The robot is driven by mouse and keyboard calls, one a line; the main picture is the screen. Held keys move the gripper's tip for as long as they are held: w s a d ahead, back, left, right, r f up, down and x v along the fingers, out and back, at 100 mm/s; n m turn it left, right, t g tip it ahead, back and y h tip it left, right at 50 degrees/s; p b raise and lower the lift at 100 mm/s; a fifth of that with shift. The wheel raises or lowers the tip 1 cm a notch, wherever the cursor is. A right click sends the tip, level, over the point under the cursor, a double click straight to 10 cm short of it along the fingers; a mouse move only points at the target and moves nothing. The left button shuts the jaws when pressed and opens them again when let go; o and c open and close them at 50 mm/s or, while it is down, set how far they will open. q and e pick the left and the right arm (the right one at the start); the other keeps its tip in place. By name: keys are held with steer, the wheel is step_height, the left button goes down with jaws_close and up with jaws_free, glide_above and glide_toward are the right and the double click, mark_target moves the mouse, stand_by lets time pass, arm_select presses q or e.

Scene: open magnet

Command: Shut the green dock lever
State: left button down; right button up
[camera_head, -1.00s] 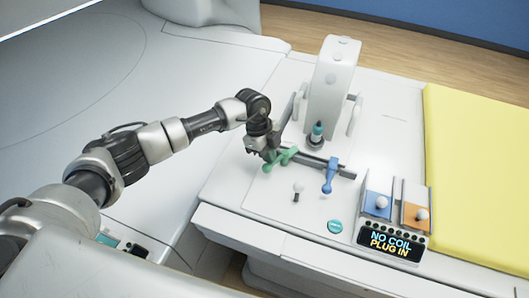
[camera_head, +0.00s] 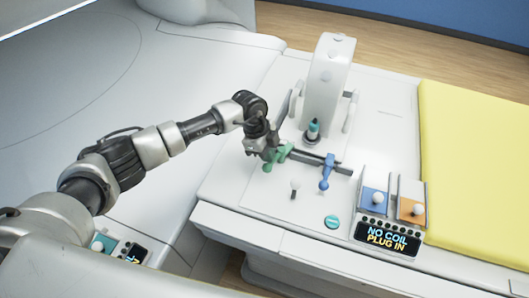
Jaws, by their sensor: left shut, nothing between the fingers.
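The green dock lever (camera_head: 283,153) is on the white panel, at the left end of a dark bar. Its round green end lies low and left, near my gripper. My left gripper (camera_head: 256,151) is shut with nothing in it, pointing down right beside the lever. I cannot tell whether it touches the lever. The fingertips are small and partly dark against the bar. My right gripper is not in view.
A blue lever (camera_head: 326,172) is further right on the same bar. A white upright coil holder (camera_head: 328,78) stands behind, with a teal-tipped plug (camera_head: 313,130) at its foot. A display (camera_head: 387,239) reads "NO COIL PLUG IN". A yellow mat (camera_head: 475,175) lies at right.

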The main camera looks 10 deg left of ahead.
arm_select(q)
steer(key=shift+s+d+f, duration=0.1)
steer(key=shift+s+d, duration=0.15)
steer(key=shift+s, duration=0.05)
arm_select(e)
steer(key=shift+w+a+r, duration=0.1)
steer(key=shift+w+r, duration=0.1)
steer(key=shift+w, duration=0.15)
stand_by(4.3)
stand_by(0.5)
arm_select(q)
steer(key=a, duration=0.1)
steer(key=w+a+r, duration=0.1)
steer(key=a, duration=0.2)
steer(key=shift+w+a+r, duration=0.15)
steer(key=shift+w+r, duration=0.05)
steer(key=shift+w, duration=0.05)
steer(key=b+v, duration=0.2)
steer(key=v, duration=0.7)
steer(key=shift+d+r, duration=0.25)
steer(key=shift+r, duration=0.05)
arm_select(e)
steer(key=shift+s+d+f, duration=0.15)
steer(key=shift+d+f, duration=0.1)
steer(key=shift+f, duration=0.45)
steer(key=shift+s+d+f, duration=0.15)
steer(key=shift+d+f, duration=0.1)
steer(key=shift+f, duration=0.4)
